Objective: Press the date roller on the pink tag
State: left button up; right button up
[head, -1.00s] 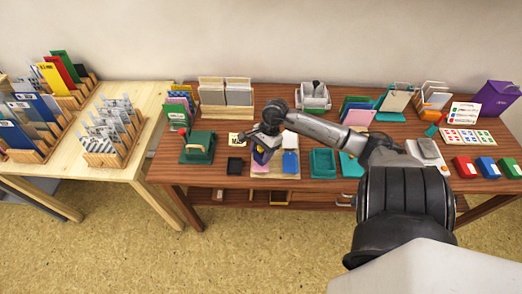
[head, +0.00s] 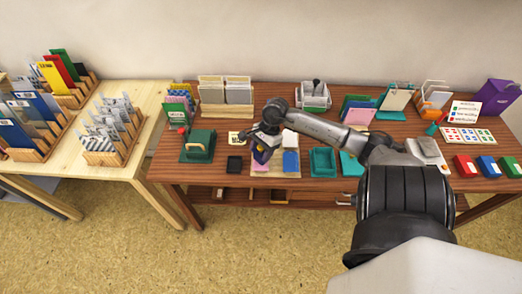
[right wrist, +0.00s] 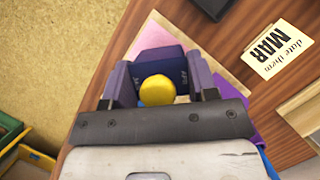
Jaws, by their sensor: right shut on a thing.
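The date roller (head: 262,156) has a dark blue-purple body and a yellow knob. My right gripper (head: 266,143) is shut on it. The right wrist view shows the roller's knob (right wrist: 157,90) between the two fingers. The pink tag (head: 261,168) lies on a pale tray (head: 275,176) just below the roller. In the right wrist view the pink tag (right wrist: 148,28) shows around the roller, which hides part of it. I cannot tell whether the roller touches the tag. My left gripper is not in view.
A green box (head: 197,147) stands left and a teal tray (head: 323,162) right.

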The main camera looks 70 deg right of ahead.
aim_at(259, 147)
jog(key=shift+f, duration=0.2)
jog(key=shift+f, duration=0.2)
dwell(0.5)
jog(key=shift+f+b, duration=0.1)
jog(key=shift+b, duration=0.2)
dwell(0.5)
jog(key=shift+r+p, duration=1.2)
jog(key=shift+r, duration=0.3)
notch_tip(259, 147, up, 3)
jog(key=shift+f+p, duration=0.2)
jog(key=shift+p, duration=0.85)
jog(key=shift+r+p, duration=0.6)
jog(key=shift+r, duration=0.2)
